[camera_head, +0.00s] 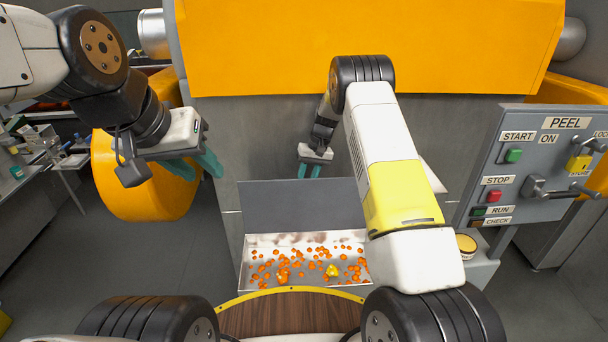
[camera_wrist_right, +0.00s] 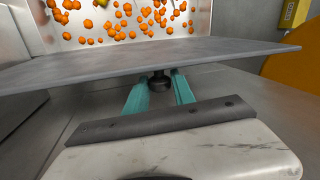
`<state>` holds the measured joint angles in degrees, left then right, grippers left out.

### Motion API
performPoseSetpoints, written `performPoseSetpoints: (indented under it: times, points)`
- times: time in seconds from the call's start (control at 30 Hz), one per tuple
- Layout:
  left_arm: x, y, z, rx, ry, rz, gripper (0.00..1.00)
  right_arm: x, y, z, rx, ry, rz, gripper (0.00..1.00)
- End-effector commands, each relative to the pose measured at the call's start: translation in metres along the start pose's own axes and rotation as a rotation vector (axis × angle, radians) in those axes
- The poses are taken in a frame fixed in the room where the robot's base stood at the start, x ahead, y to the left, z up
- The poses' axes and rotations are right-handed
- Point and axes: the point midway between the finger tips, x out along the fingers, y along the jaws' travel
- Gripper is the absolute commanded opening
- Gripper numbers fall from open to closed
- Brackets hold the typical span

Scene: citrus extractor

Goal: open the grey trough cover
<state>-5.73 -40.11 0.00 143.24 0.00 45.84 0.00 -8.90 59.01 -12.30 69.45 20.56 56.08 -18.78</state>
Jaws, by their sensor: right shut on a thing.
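The grey trough cover (camera_head: 290,207) stands raised, roughly upright, along the back of the open metal trough (camera_head: 305,239). In the right wrist view the cover (camera_wrist_right: 100,62) is a flat grey plate with a dark knob (camera_wrist_right: 160,82). My right gripper (camera_wrist_right: 159,88) is shut on that knob, with a teal finger on each side. In the head view my right gripper (camera_head: 312,166) is behind the cover's top edge, and its fingertips are hidden. My left gripper (camera_head: 205,174) is open and empty, up and left of the trough.
Orange pieces and a yellow lump (camera_head: 333,270) lie in the trough. The control panel (camera_head: 545,165) stands at right, with a small yellow-rimmed container (camera_head: 466,244) below it. An orange housing (camera_head: 370,40) spans the back, and a rounded orange part (camera_head: 145,185) is at left.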

Motion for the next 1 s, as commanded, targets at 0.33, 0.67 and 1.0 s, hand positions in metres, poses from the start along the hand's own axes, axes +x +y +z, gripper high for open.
performPoseSetpoints:
  times: [0.33, 0.67, 1.0]
  points:
    - [0.0, 0.0, 0.0, 0.0, 0.0, 0.0, 0.36, 0.0027, 0.0057, -0.0132, -0.001, 0.004, 0.006, 0.0]
    - [0.0, 0.0, 0.0, 0.0, 0.0, 0.0, 0.36, 0.0032, 0.0063, -0.0125, -0.001, 0.002, 0.007, 0.35]
    - [0.0, 0.0, 0.0, 0.0, 0.0, 0.0, 0.36, 0.003, 0.0042, -0.0117, 0.0, -0.001, 0.003, 0.49]
